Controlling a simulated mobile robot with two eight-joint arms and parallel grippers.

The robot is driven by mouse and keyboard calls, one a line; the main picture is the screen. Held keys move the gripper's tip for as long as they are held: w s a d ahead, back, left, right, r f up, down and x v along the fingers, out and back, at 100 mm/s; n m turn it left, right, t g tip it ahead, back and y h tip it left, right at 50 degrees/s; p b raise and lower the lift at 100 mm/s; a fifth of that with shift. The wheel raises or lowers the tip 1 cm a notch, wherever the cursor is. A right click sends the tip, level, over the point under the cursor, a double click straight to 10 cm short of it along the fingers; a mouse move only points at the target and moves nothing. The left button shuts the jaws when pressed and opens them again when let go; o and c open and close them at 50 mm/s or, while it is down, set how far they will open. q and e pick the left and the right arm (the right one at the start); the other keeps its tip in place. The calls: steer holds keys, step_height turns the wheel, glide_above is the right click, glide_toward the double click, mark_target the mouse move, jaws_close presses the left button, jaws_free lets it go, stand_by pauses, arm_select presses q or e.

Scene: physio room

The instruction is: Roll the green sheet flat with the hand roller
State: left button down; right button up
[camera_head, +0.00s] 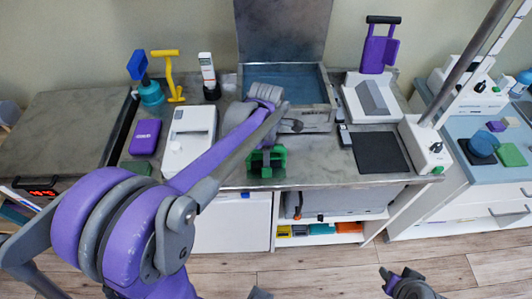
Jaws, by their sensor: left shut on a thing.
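My left arm reaches in from the lower left over the bench. Its gripper (266,150) is at the bench's front edge, partly hidden by its own links. It is shut on a green frame-like thing (279,165), which may be the hand roller; its lower part is hard to make out. A flat, dark green piece (137,167) lies on the bench at the left, partly covered by my arm; it may be the green sheet. My right gripper (396,274) is low at the bottom edge, over the floor and empty as far as I see; its jaws are unclear.
A metal basin (325,108) with blue water stands at the back. A black mat (391,154) lies right of centre. A white box (206,119), a purple block (145,137), a yellow tool (169,70) and a purple-handled thing (375,52) stand around. The bench front is partly clear.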

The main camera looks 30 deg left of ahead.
arm_select(q)
steer(key=shift+f, duration=0.15)
stand_by(0.6)
steer(key=shift+w+a, duration=0.6)
steer(key=shift+w, duration=0.4)
steer(key=shift+w+a, duration=0.65)
steer(key=shift+w, duration=0.4)
steer(key=shift+w+a, duration=0.6)
steer(key=shift+w, duration=0.4)
steer(key=shift+s+d+b, duration=0.15)
steer(key=shift+s+d, duration=0.45)
steer(key=shift+s, duration=0.4)
steer(key=shift+s+d+b, duration=0.1)
steer(key=shift+s+d, duration=0.55)
steer(key=shift+s, duration=0.35)
steer(key=shift+s+d+b, duration=0.15)
steer(key=shift+s+d, duration=0.45)
steer(key=shift+s, duration=0.4)
steer(key=shift+w+a, duration=0.6)
steer(key=shift+w, duration=0.4)
steer(key=shift+w+a, duration=0.65)
steer(key=shift+w, duration=0.35)
steer(key=shift+w+a, duration=0.6)
steer(key=shift+w, duration=0.4)
steer(key=shift+s+d, duration=0.65)
steer(key=shift+s, duration=0.35)
steer(key=shift+s+d, duration=0.6)
steer(key=shift+s, duration=0.45)
steer(key=shift+s+d, duration=0.65)
steer(key=shift+s, duration=0.35)
